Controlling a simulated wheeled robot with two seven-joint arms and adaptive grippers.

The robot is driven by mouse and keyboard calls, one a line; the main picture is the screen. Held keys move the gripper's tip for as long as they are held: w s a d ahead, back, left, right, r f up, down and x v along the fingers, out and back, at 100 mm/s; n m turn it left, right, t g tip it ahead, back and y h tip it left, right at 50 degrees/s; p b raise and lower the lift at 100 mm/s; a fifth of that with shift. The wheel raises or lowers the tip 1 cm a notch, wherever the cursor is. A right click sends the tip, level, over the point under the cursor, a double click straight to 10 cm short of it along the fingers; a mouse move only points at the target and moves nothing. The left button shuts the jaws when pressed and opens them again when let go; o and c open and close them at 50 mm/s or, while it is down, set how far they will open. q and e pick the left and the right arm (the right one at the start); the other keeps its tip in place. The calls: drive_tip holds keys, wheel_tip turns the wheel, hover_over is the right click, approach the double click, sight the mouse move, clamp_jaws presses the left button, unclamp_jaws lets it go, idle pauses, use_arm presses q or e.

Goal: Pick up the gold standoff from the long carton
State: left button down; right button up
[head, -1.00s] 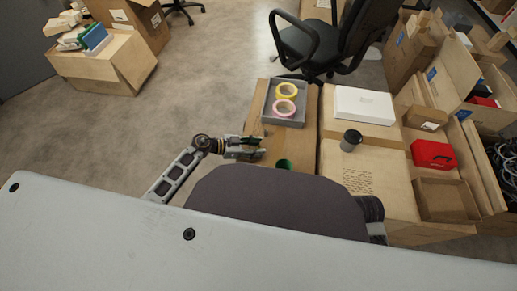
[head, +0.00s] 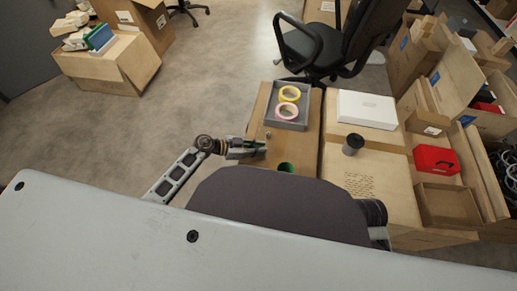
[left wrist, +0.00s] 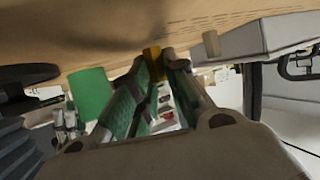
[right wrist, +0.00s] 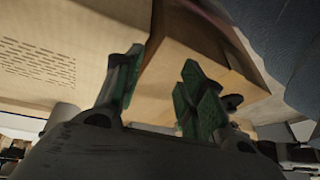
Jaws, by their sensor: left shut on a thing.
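The gold standoff (left wrist: 154,60) shows in the left wrist view between the fingertips of my left gripper (left wrist: 160,62), which is shut on it. The standoff is at the surface of the long carton (left wrist: 100,30); I cannot tell whether it still touches it. In the head view my left gripper (head: 262,147) is low over the left part of the long carton (head: 258,118), and the standoff is too small to make out. My right gripper (right wrist: 162,65) is open and empty beside a carton in the right wrist view.
A green cylinder (head: 286,166) and a small tan piece (head: 268,134) stand near my left gripper. A grey tray (head: 274,119) holds a yellow tape roll (head: 290,93) and a pink one (head: 287,111). A dark cup (head: 352,144) and white box (head: 366,108) are on the neighbouring carton.

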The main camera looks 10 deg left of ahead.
use_arm(q)
drive_tip(key=shift+r+p, duration=0.4)
drive_tip(key=shift+r, duration=0.3)
drive_tip(key=shift+r+p, duration=0.5)
drive_tip(key=shift+r, duration=0.25)
use_arm(e)
drive_tip(key=d+p, duration=0.1)
drive_tip(key=f+g+h+p, duration=0.1)
drive_tip(key=p, duration=0.1)
drive_tip(key=shift+s+d+f+g, duration=0.2)
drive_tip(key=shift+d+f+g, duration=0.1)
drive_tip(key=shift+d, duration=0.1)
use_arm(q)
drive_tip(key=s+a, duration=0.3)
drive_tip(key=a, duration=0.5)
drive_tip(key=s+a, duration=0.4)
drive_tip(key=a, duration=0.4)
drive_tip(key=shift+s+a, duration=0.2)
drive_tip(key=shift+a, duration=0.05)
use_arm(e)
drive_tip(key=shift+s+f, duration=0.15)
drive_tip(key=shift+f, duration=0.2)
drive_tip(key=shift+r, duration=0.2)
